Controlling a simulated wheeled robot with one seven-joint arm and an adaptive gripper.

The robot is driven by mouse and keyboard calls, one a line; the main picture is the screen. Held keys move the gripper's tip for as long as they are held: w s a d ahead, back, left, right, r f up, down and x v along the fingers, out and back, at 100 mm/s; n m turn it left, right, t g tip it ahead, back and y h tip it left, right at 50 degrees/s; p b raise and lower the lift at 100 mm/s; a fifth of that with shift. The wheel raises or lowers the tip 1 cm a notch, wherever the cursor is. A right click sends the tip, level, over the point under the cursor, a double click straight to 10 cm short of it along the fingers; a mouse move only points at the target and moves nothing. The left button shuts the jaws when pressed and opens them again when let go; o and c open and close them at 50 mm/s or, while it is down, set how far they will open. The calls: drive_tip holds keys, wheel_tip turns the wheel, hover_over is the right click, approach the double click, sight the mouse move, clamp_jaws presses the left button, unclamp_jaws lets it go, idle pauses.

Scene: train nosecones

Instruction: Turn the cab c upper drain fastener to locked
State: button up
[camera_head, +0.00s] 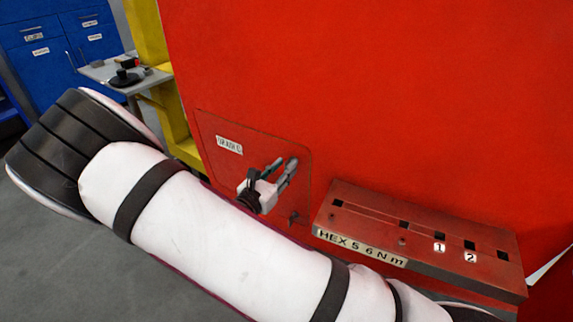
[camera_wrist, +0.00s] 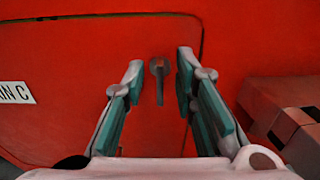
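The red drain panel (camera_head: 225,168) with a "DRAIN C" label (camera_head: 229,146) is set in the red cab side; it fills much of the wrist view (camera_wrist: 60,50). A small grey fastener (camera_wrist: 158,68) with a round head and a narrow tab pointing down shows on the panel in the wrist view. My gripper (camera_wrist: 159,72) is open, one finger on each side of the fastener, with gaps between. In the head view my gripper (camera_head: 284,166) is in front of the panel's upper right and hides the fastener. A lower small dark fastener (camera_head: 293,217) shows below it.
A red tool block (camera_head: 420,228) labelled "HEX 5 6 N m", with several square holes, juts out right of the panel; it also shows in the wrist view (camera_wrist: 292,125). A yellow post (camera_head: 150,35), grey table (camera_head: 110,72) and blue cabinets (camera_head: 65,40) stand left.

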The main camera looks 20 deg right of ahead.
drive_tip(key=shift+x, duration=1)
clamp_jaws()
